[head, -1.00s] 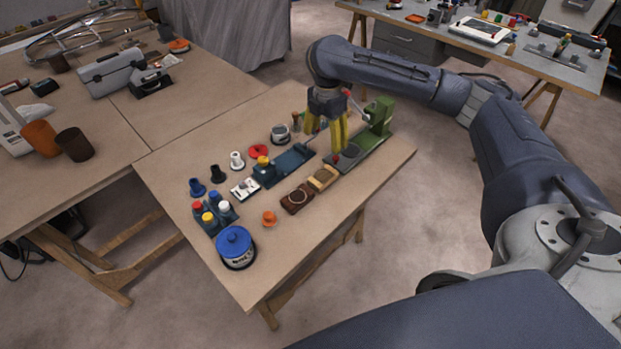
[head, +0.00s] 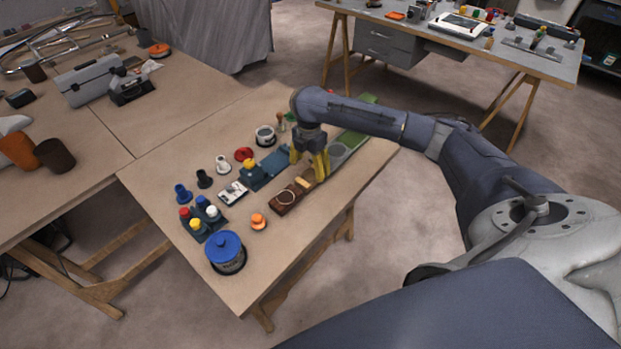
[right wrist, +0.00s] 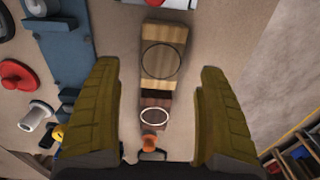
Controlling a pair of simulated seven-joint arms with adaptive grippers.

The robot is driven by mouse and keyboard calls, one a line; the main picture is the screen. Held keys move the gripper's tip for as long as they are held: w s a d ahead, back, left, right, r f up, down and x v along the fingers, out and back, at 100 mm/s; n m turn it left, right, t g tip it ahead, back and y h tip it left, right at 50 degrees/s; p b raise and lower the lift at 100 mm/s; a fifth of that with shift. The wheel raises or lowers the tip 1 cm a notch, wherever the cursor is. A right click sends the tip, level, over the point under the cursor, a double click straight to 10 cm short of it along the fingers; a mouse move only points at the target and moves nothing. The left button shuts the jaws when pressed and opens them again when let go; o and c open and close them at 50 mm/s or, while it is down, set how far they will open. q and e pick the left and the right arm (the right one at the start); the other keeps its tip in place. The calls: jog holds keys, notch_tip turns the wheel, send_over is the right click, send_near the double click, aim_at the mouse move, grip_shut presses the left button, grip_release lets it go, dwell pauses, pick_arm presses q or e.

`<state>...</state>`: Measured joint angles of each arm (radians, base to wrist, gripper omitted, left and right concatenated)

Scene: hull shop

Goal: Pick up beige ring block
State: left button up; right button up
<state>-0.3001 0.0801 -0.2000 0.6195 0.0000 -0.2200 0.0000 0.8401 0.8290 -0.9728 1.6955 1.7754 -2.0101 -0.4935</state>
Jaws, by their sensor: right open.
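The beige ring block (head: 303,184) lies on the near table, partly hidden behind my right gripper's fingers in the head view. In the right wrist view the beige ring block (right wrist: 164,52) shows its wood top with a thin dark ring, between the lines of the two fingers. My right gripper (head: 309,171) points down above it, open and empty, with yellow fingers. A dark brown block with a white ring (head: 285,198) sits close beside the beige one, toward the table's front. My left gripper is not in view.
A blue fixture (head: 268,165) lies left of the gripper, and a green machine base (head: 350,143) lies behind it. An orange knob (head: 258,222), a blue-lidded jar (head: 226,251) and a rack of coloured bottles (head: 203,219) stand nearer. The table's right edge is close.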

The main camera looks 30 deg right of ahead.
aim_at(311, 175)
jog(key=shift+d+f, duration=0.2)
jog(key=shift+f, duration=2.45)
jog(key=shift+c, duration=0.2)
jog(key=c, duration=1.3)
